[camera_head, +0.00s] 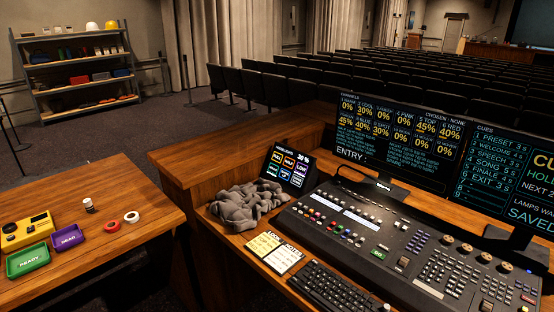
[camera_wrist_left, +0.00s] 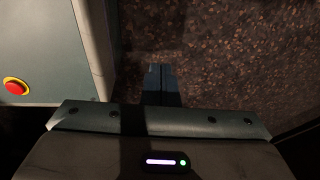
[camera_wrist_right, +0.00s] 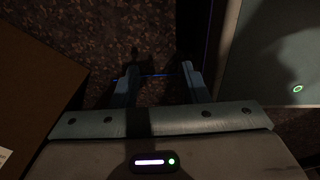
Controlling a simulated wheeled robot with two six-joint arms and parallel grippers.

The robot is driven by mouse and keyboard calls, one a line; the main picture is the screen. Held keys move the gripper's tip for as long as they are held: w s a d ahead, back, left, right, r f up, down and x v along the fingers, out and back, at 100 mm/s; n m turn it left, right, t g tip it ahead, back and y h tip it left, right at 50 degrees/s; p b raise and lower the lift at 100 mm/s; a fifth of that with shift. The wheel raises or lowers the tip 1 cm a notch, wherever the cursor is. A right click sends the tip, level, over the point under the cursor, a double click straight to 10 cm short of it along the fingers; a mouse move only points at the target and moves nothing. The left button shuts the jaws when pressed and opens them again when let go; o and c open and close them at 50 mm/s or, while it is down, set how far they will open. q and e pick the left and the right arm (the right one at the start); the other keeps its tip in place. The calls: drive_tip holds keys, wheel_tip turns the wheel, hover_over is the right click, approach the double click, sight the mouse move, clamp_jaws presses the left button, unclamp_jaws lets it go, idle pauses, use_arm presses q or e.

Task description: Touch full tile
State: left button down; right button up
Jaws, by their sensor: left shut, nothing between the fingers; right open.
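A small tilted touch panel (camera_head: 288,168) stands on the desk left of the mixing console, with two rows of tiles. The full tile (camera_head: 277,157) appears to be the yellow-edged one at the top left of the panel. Neither gripper shows in the head view. My left gripper (camera_wrist_left: 160,78) is shut and empty above the dark speckled floor in the left wrist view. My right gripper (camera_wrist_right: 160,80) is open and empty above the floor in the right wrist view. Both are away from the panel.
A crumpled grey cloth (camera_head: 240,204) lies in front of the panel. The console (camera_head: 385,240), two monitors (camera_head: 400,130), a keyboard (camera_head: 335,290) and note cards (camera_head: 273,252) crowd the desk. A side table (camera_head: 120,220) holds green and purple trays.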

drive_tip(key=shift+s+d, duration=0.3)
drive_tip(key=shift+s, duration=0.3)
drive_tip(key=shift+d, duration=0.15)
drive_tip(key=c, duration=0.4)
drive_tip(key=shift+w, duration=0.2)
drive_tip(key=c, duration=0.4)
drive_tip(key=shift+w, duration=0.3)
clamp_jaws()
use_arm(q)
drive_tip(key=shift+s+d, duration=0.15)
drive_tip(key=shift+s, duration=0.05)
drive_tip(key=shift+s, duration=0.1)
use_arm(e)
drive_tip(key=shift+a, duration=0.25)
use_arm(q)
drive_tip(key=shift+s, duration=0.2)
use_arm(e)
drive_tip(key=shift+a, duration=0.25)
drive_tip(key=shift+s+d, duration=0.1)
drive_tip(key=shift+d, duration=0.25)
